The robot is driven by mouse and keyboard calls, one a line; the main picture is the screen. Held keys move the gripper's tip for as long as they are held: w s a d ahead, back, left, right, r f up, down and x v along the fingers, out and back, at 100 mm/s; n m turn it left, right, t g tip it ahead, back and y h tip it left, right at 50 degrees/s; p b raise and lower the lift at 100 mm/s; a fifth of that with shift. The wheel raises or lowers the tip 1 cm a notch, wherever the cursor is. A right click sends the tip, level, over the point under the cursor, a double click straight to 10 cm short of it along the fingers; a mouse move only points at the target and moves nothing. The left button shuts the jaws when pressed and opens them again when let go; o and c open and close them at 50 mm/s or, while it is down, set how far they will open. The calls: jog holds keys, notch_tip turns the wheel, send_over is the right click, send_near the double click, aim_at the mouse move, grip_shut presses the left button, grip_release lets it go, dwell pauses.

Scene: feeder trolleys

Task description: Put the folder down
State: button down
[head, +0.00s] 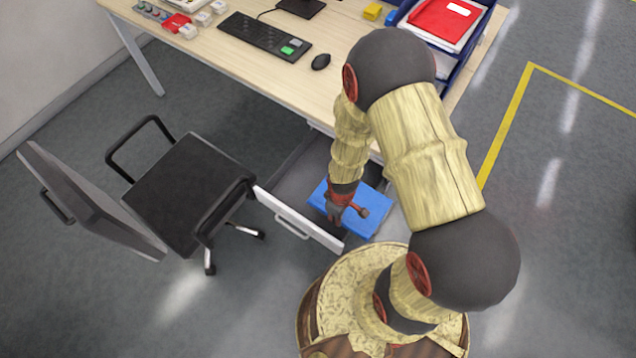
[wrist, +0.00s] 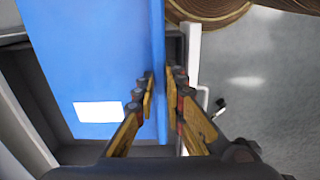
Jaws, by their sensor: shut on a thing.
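The blue folder (head: 372,221) is in or just over the open drawer (head: 297,217) under the desk. In the wrist view the folder (wrist: 80,60) fills the upper left, with a white label on its face. My gripper (head: 340,212) is at the folder. In the wrist view my gripper (wrist: 163,90) has its fingers on both sides of the folder's right edge and is shut on it. The drawer's white front panel (wrist: 192,45) runs close beside that edge. I cannot tell whether the folder touches the drawer floor.
The desk (head: 205,45) bears a keyboard (head: 262,36), a mouse (head: 320,61) and a blue tray (head: 462,62) with a red folder (head: 440,22). A black chair (head: 185,190) stands left of the drawer. The floor at right is clear.

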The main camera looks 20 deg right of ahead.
aim_at(321, 201)
jog(key=w+a+f+b, duration=0.1)
jog(key=w, duration=0.1)
jog(key=w+a+f+b, duration=0.1)
jog(key=w, duration=0.2)
jog(key=w+f+b, duration=0.1)
jog(key=w+f, duration=0.1)
jog(key=w, duration=0.1)
jog(key=shift+w+a+f, duration=0.1)
jog(key=shift+a, duration=0.3)
jog(key=w+f, duration=0.1)
jog(key=w+a+f+b, duration=0.1)
jog(key=w+f, duration=0.1)
jog(key=w+f+b, duration=0.1)
jog(key=f, duration=0.1)
jog(key=shift+w+a, duration=0.2)
jog(key=shift+a, duration=0.1)
jog(key=shift+w+a+f+b, duration=0.1)
jog(key=shift+w+f+b, duration=0.05)
jog(key=shift+f+b, duration=0.65)
jog(key=shift+w+f+b, duration=0.15)
jog(key=shift+f+b, duration=0.3)
jog(key=shift+f, duration=0.6)
jog(key=shift+f, duration=0.15)
jog(key=c, duration=1.9)
grip_release()
jog(key=shift+o, duration=0.3)
